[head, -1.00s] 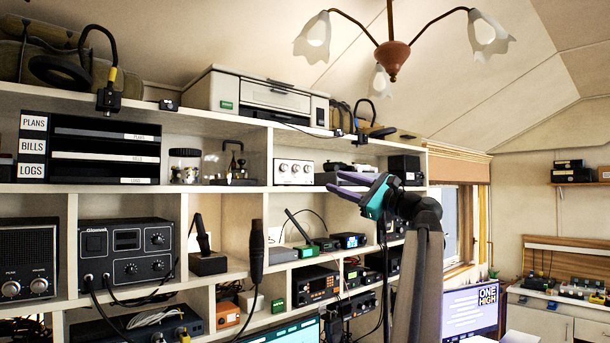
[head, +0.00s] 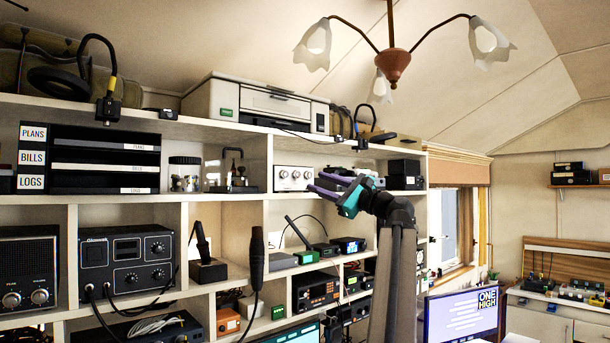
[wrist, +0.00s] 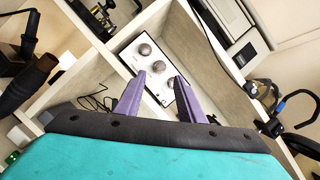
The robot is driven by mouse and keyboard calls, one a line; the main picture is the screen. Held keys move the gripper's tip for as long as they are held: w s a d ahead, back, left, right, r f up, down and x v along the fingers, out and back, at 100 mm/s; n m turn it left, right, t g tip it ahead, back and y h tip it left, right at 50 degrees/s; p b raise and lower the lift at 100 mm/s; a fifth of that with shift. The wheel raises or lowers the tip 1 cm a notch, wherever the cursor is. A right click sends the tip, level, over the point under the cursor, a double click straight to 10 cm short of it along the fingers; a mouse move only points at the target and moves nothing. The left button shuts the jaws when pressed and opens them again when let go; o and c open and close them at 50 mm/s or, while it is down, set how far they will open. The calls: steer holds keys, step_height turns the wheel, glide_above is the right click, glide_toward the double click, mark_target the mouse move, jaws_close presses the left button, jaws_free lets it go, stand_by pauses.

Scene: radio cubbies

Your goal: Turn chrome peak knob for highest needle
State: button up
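A white-fronted box (head: 294,185) with three chrome knobs (head: 295,174) in a row stands in an upper cubby. The box also shows in the wrist view (wrist: 131,57), with its knobs (wrist: 145,49) ahead of my fingers. I cannot read its labels, so I cannot tell which knob is the peak one. My gripper (head: 317,184), with purple fingers, is open and empty, just right of the box in the head view. In the wrist view its fingertips (wrist: 160,77) lie over the box's lower end, apart from the knobs as far as I can tell. No needle is readable.
Shelf boards and upright dividers (head: 269,165) frame the cubby closely. A printer (head: 258,104) stands on the top shelf above. A dark radio (head: 125,258) and a speaker-fronted unit with two chrome knobs (head: 25,265) stand lower left.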

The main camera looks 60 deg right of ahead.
mark_target(299, 175)
steer(key=p+x, duration=0.1)
steer(key=x, duration=0.4)
steer(key=shift+r+p, duration=0.2)
steer(key=shift+p, duration=0.1)
steer(key=shift+x, duration=0.85)
steer(key=shift+f, duration=0.15)
jaws_close()
